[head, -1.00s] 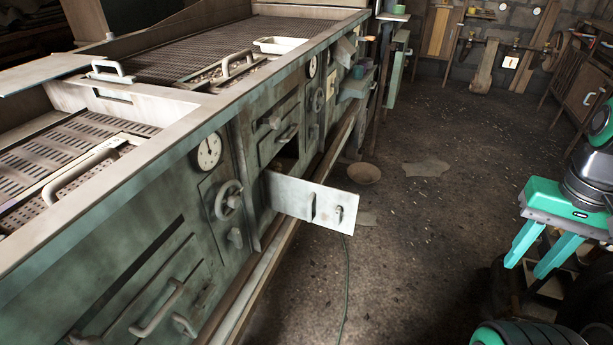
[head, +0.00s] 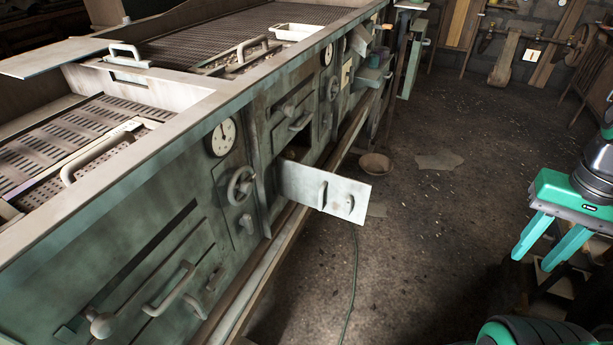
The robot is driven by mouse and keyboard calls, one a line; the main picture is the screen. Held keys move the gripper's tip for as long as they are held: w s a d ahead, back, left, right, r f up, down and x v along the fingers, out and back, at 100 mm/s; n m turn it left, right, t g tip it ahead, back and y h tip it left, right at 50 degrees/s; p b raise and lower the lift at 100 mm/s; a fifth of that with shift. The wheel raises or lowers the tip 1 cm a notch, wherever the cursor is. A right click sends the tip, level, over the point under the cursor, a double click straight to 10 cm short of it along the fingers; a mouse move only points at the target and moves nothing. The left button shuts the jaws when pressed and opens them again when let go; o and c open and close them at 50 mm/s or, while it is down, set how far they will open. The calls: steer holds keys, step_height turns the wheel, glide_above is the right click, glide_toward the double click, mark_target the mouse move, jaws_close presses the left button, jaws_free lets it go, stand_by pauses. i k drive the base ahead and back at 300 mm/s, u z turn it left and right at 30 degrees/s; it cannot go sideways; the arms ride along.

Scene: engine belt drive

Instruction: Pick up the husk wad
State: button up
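I cannot make out a husk wad for certain. A dark opening (head: 291,148) in the green machine's side has its metal door (head: 325,192) swung out, and something brownish shows dimly inside, too dark to identify. My gripper (head: 535,263) is at the right side of the picture, pointing down, its two teal fingers apart with nothing between them. It is well to the right of the open door, across the floor.
The long green machine (head: 150,240) fills the left, with a handwheel (head: 240,186), gauge (head: 222,137) and handles. A shallow bowl (head: 374,165) and a flat scrap (head: 439,161) lie on the floor. A thin cable (head: 352,285) runs below the door.

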mark_target(287, 153)
steer(key=z, duration=0.35)
steer(key=k, duration=0.9)
steer(key=u, duration=0.65)
steer(key=i, duration=1)
